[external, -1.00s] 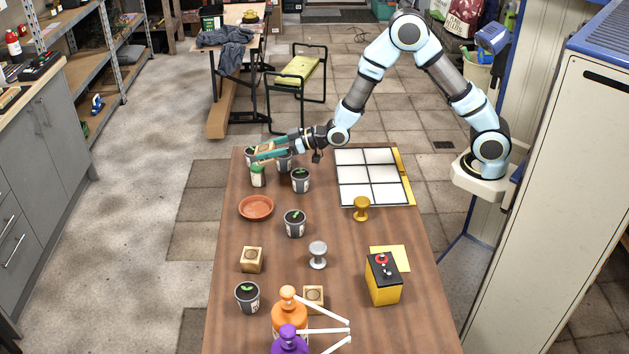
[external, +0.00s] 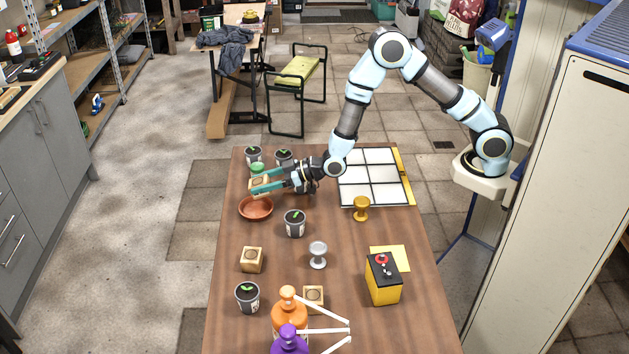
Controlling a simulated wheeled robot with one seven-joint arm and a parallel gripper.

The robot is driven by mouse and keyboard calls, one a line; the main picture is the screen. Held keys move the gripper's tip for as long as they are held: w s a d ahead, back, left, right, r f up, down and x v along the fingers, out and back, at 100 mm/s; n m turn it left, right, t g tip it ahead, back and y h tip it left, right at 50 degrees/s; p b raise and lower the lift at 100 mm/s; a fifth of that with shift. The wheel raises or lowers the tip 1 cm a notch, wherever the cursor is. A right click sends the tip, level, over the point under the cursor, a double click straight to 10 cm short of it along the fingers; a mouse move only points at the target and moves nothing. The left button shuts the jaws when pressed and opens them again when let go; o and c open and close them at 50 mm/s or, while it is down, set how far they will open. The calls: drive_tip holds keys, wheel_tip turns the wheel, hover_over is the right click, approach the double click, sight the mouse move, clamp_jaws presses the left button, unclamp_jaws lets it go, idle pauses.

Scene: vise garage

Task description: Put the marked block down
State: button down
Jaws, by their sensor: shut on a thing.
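A light wooden block (external: 259,183) is between the teal fingers of my gripper (external: 261,184), which is shut on it. The block is at the far left part of the table, just behind the terracotta saucer (external: 256,211). I cannot tell whether its underside touches the table. Its mark is too small to make out. A jar with a green lid (external: 257,168) stands right behind it, partly hidden by the block and fingers. Two other wooden blocks with round marks stand nearer, one at left (external: 252,260) and one in front (external: 314,297).
Plant pots stand behind (external: 284,158), in the middle (external: 295,223) and at front left (external: 247,297). A silver goblet (external: 318,255), a gold goblet (external: 361,208), a yellow-black box (external: 383,280) and a white tiled panel (external: 372,178) occupy the table. Bottles (external: 289,318) stand in front.

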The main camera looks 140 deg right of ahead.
drive_tip(key=p, duration=0.1)
hover_over(264, 209)
drive_tip(key=shift+f, duration=2.75)
drive_tip(key=shift+f, duration=0.1)
drive_tip(key=shift+f, duration=0.15)
drive_tip(key=shift+c, duration=0.6)
unclamp_jaws()
drive_tip(key=shift+r+p, duration=0.2)
drive_tip(key=shift+p, duration=0.15)
drive_tip(key=b+v, duration=0.2)
drive_tip(key=v, duration=0.3)
drive_tip(key=b+v, duration=0.2)
drive_tip(key=v, duration=0.3)
drive_tip(key=shift+w+a, duration=0.2)
drive_tip(key=shift+w, duration=0.1)
drive_tip(key=shift+o, duration=0.4)
drive_tip(key=shift+s+a+r, duration=0.1)
drive_tip(key=shift+s+a, duration=0.15)
